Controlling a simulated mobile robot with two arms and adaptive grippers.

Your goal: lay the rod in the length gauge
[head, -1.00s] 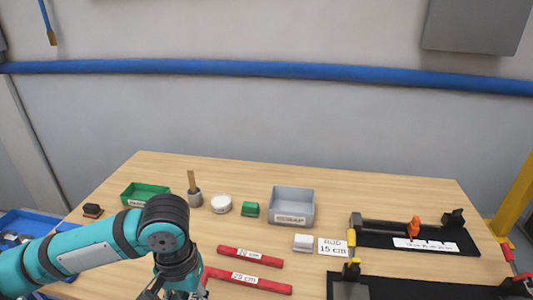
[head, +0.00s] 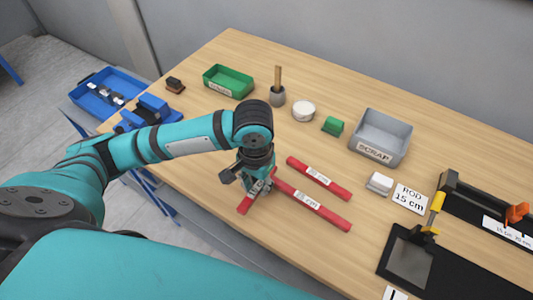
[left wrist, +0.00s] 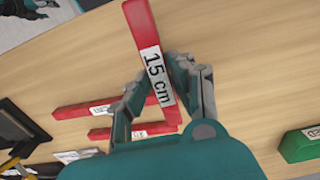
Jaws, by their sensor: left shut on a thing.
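A red rod labelled "15 cm" (left wrist: 142,30) is between the fingers of my left gripper (left wrist: 160,95) in the left wrist view. In the head view my left gripper (head: 258,186) is over the front of the table, shut on this rod, whose red end (head: 245,205) shows below the fingers. Whether the rod touches the table cannot be told. A black fixture with a white marked strip (head: 508,232) and an orange stop (head: 516,212), apparently the length gauge, stands at the right, partly cut off. My right gripper is not in view.
Two other red rods, a shorter (head: 318,178) and a longer one (head: 325,213), lie just right of the gripper. A "ROD 15 cm" card (head: 409,199), white block (head: 379,183) and grey scrap bin (head: 382,130) stand farther right. A black board with a metal plate (head: 410,262) is at front right.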

